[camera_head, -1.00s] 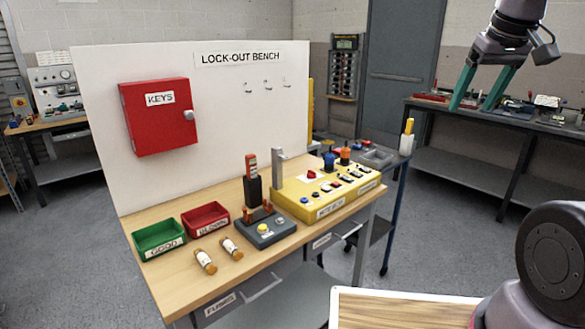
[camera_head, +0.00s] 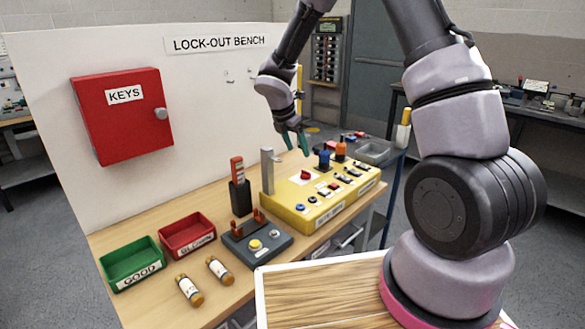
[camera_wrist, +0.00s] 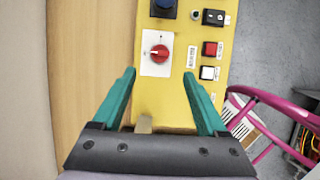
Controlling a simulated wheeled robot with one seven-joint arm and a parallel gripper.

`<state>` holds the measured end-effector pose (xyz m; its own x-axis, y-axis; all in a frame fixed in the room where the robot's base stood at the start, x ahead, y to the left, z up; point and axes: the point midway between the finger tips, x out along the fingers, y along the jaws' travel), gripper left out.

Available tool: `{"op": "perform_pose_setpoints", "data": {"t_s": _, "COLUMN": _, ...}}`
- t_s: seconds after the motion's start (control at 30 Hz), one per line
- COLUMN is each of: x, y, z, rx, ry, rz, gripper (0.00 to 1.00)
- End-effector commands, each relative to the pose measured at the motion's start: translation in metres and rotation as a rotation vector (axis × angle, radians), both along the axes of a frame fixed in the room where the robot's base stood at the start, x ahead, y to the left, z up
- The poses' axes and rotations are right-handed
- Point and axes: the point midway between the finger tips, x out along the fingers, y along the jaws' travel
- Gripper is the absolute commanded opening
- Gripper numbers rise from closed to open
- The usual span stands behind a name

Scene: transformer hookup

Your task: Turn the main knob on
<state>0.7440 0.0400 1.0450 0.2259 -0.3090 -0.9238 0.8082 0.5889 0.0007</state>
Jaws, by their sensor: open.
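The main knob is a red rotary knob (camera_head: 305,175) on a white plate on top of the yellow control box (camera_head: 290,207). In the wrist view the red knob (camera_wrist: 158,53) lies ahead of the fingertips, roughly midway between them, with its white pointer mark roughly sideways in the picture. My gripper (camera_head: 296,153) hangs above the box with its teal fingers pointing down. In the wrist view my gripper (camera_wrist: 160,75) is open with nothing between its fingers. The fingers appear apart from the knob.
On the box stand a blue knob (camera_head: 324,158), an orange knob (camera_head: 340,150) and several switches and buttons. A grey upright post (camera_head: 267,172) rises at the box's left end. The red key cabinet (camera_head: 123,115) hangs on the white panel behind.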

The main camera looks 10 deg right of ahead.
Motion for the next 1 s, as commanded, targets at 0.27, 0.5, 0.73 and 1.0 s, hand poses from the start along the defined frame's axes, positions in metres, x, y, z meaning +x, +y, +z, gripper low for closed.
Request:
{"op": "perform_pose_setpoints", "data": {"t_s": 0.27, "x": 0.008, "y": -0.013, "z": -0.038, "rx": -0.003, "ry": 0.004, "rz": 0.002, "gripper": 0.76}}
{"op": "perform_pose_setpoints", "data": {"t_s": 0.5, "x": 0.017, "y": -0.026, "z": -0.078, "rx": -0.002, "ry": 0.004, "rz": 0.000, "gripper": 0.76}}
{"op": "perform_pose_setpoints", "data": {"t_s": 0.73, "x": 0.023, "y": -0.033, "z": -0.096, "rx": -0.001, "ry": 0.000, "rz": -0.001, "gripper": 0.76}}
{"op": "perform_pose_setpoints", "data": {"t_s": 1.0, "x": 0.024, "y": -0.033, "z": -0.098, "rx": 0.000, "ry": -0.001, "rz": -0.002, "gripper": 0.76}}
